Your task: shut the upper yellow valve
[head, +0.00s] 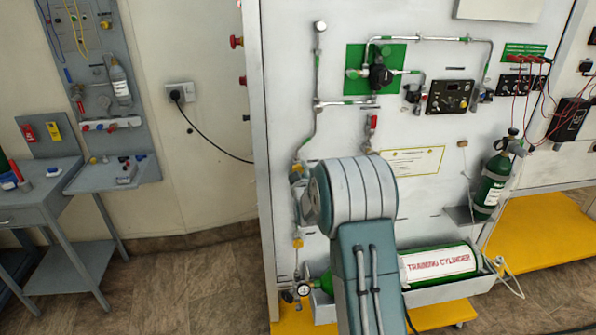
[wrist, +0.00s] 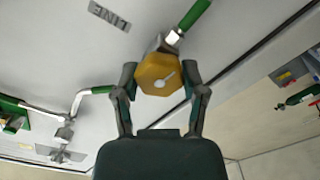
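A yellow hexagonal valve knob (wrist: 153,75) with a pale pointer mark on its face sits on a metal pipe with a green band in the wrist view. My gripper (wrist: 160,70) is open, with one finger on each side of the knob. The gaps are small, and I cannot tell whether either finger touches. In the head view the upper yellow valve (head: 297,167) shows in part, left of my arm, on the left vertical pipe. A lower yellow valve (head: 297,243) is below it. My arm hides most of my gripper there.
A pressure gauge (head: 303,290) and the green and white training cylinder (head: 438,264) are low on the panel. A red-handled valve (head: 373,122) is right of the upper valve. Pipes and a regulator (head: 380,75) are above.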

